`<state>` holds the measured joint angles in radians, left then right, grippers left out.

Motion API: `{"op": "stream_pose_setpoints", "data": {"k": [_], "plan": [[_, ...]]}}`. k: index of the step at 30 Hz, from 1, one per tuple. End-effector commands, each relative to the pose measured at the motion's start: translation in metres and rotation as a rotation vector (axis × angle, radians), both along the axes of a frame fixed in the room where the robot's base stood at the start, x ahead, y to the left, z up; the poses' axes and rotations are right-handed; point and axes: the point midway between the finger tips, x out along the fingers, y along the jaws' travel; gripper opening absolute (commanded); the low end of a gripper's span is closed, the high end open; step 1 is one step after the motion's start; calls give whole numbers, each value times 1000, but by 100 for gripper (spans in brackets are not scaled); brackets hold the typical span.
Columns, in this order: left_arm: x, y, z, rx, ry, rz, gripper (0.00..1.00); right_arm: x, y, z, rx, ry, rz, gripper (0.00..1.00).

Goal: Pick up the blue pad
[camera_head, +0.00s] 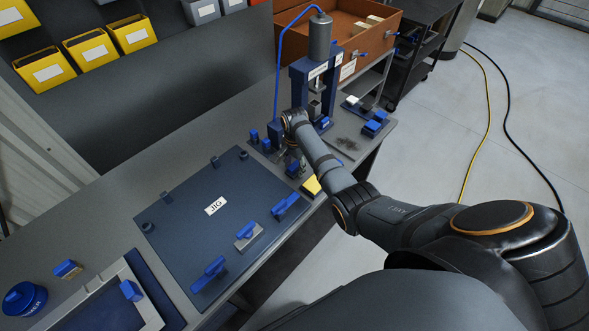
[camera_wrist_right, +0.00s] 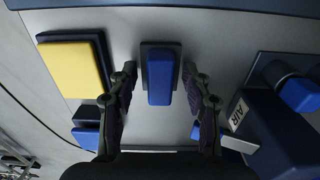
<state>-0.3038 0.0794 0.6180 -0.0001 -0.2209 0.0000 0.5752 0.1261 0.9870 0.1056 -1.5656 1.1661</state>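A blue pad (camera_wrist_right: 160,76), a small oblong block, sits on a dark base on the grey bench top in the right wrist view. My right gripper (camera_wrist_right: 159,72) is open, with one finger on each side of the pad and a visible gap on both sides. How far the fingertips are above the bench is hard to tell. In the head view my right gripper (camera_head: 291,158) is over the bench near the press, and it largely hides what lies under it. My left gripper is not in view.
A yellow block (camera_wrist_right: 75,70) on a dark base lies left of the fingers. The dark AIR-labelled press part (camera_wrist_right: 268,135) stands close on the right. The head view shows the blue press (camera_head: 300,85), the JIG plate (camera_head: 180,225) with blue clamps, and an orange-brown drawer box (camera_head: 345,25).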

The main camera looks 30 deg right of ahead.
Motion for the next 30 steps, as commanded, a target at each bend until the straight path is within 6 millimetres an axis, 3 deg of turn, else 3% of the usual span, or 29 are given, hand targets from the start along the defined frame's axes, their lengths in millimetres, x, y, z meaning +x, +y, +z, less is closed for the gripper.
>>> {"op": "stream_pose_setpoints", "data": {"k": [1,7,17,22,30], "plan": [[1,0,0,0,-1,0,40,0,0,0,0,0,0,38],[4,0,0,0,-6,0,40,0,0,0,0,0,0,11],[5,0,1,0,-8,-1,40,0,0,6,0,-1,0,10],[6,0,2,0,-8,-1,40,1,0,32,-1,-4,1,10],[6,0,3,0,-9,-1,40,-49,7,88,-2,-3,2,10]]}}
